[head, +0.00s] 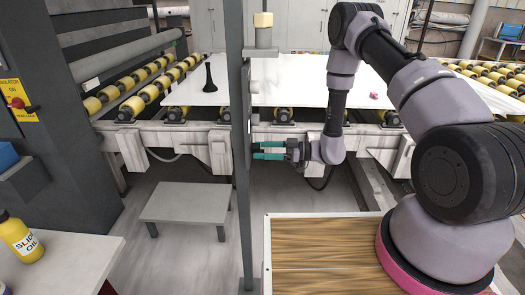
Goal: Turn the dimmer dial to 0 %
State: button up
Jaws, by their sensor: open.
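I cannot make out the dimmer dial in the head view. A thin grey panel (246,115), seen nearly edge-on, is fixed to the upright post (236,200), and its face cannot be read from here. My gripper (256,150) has teal fingers pointing left at this panel and post. The two fingers are apart, with a gap between them, and nothing shows in the gap. The fingertips are close to the panel; I cannot tell whether they touch anything.
A white slab (290,85) lies on yellow rollers behind, with a black tool (209,78) on it. A red isolator knob (17,102) is on the dark cabinet at left. A low grey step (187,203) and a yellow oil bottle (20,236) stand left of the post.

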grip_shut()
jog(key=shift+n, duration=0.4)
jog(key=n, duration=2.3)
jog(key=shift+w+d+r, duration=0.1)
jog(key=shift+w+r, duration=0.15)
jog(key=shift+r, duration=0.1)
grip_release()
